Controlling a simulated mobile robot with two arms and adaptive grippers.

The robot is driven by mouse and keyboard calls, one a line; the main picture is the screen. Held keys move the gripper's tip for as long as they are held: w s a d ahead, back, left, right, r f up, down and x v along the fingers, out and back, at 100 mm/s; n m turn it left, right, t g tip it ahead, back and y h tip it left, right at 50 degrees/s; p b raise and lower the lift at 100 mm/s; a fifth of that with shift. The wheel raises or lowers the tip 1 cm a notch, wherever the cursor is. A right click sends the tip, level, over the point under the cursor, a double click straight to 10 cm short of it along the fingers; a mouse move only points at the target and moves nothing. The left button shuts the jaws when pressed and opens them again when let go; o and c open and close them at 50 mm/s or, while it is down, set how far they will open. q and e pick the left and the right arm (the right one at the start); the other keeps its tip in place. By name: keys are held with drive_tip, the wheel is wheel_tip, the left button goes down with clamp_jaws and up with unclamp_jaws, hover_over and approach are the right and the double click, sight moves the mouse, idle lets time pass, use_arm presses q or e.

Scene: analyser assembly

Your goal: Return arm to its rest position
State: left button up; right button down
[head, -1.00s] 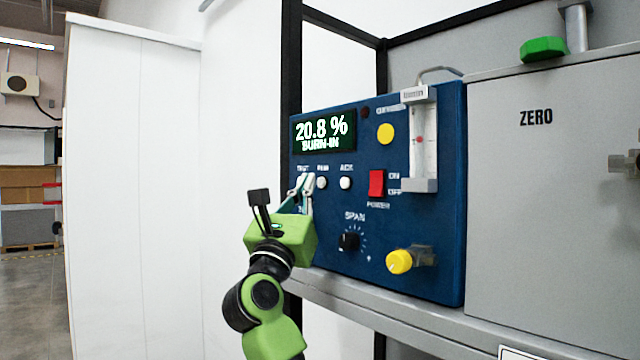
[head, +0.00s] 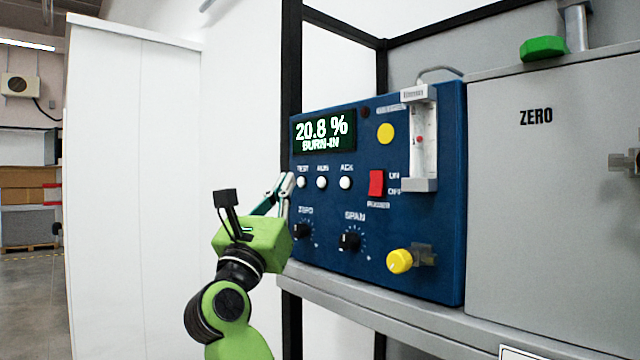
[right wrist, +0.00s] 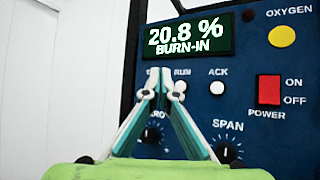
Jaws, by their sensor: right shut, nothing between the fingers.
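My right gripper (head: 285,184) is the green one in the head view, in front of the left edge of the blue analyser panel (head: 420,270). In the right wrist view the closed fingertips (right wrist: 157,78) overlap the TEST button area; contact cannot be told there. The display (head: 325,133) reads 20.8 % BURN-IN. The ZERO knob (head: 304,231) and SPAN knob (head: 349,241) show below the buttons. My left gripper is not in view.
The panel stands on a grey shelf (head: 350,305) inside a black frame. A red power switch (head: 376,183), a flowmeter (head: 423,140) and a yellow knob (head: 400,261) stick out from it. A grey ZERO cabinet (head: 550,220) stands right. Open floor (head: 30,300) shows far left.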

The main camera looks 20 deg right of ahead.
idle(0.3)
